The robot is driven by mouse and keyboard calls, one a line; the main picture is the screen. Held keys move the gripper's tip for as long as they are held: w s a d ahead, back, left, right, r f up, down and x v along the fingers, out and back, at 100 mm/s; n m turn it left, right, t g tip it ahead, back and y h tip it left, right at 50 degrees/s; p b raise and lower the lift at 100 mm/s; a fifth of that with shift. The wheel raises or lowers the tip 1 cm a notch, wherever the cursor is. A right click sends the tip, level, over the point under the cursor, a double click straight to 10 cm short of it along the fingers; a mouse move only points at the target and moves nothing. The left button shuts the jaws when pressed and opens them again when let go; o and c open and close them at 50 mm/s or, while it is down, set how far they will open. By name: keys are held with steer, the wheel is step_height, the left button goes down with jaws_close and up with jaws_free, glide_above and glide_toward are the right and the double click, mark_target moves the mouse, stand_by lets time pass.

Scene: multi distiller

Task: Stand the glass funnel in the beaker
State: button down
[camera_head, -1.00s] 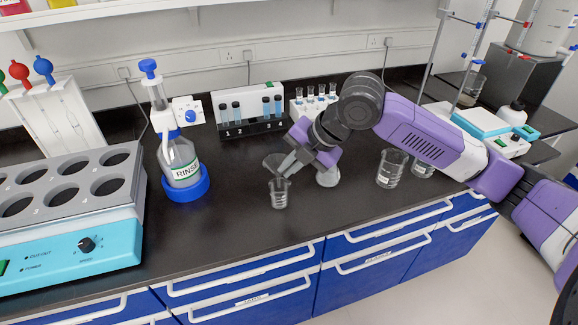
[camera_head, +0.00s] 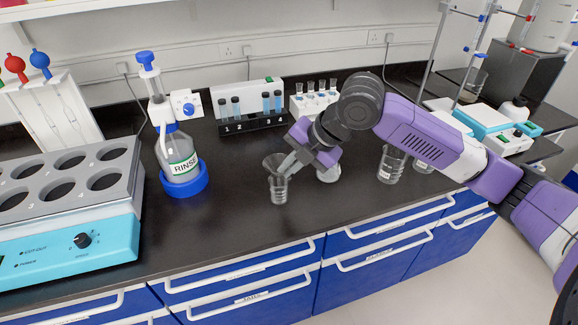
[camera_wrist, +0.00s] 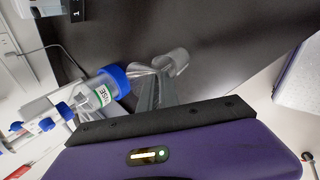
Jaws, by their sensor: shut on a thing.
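The glass funnel (camera_head: 273,162) is clear, with its wide cone facing up, over a small clear beaker (camera_head: 278,192) on the black bench. My gripper (camera_head: 286,166) is shut on the funnel from the right, just above the beaker's rim. The funnel's lower part is at the beaker's mouth, and I cannot tell how far inside it reaches. In the wrist view, the clear glass of the funnel (camera_wrist: 142,70) shows at the fingertips, and the beaker (camera_wrist: 174,62) shows just beyond it.
A rinse bottle in a blue ring (camera_head: 183,160) stands to the left. Behind are a rack of vials (camera_head: 250,110) and a test-tube rack (camera_head: 314,103). More beakers (camera_head: 391,166) stand to the right. The bench in front is clear.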

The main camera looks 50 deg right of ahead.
steer(key=shift+f+b, duration=0.95)
steer(key=shift+f, duration=0.15)
steer(key=c, duration=1.5)
jaws_free()
steer(key=shift+s+f, duration=0.1)
steer(key=shift+f, duration=0.1)
steer(key=v, duration=0.8)
steer(key=shift+r, duration=0.3)
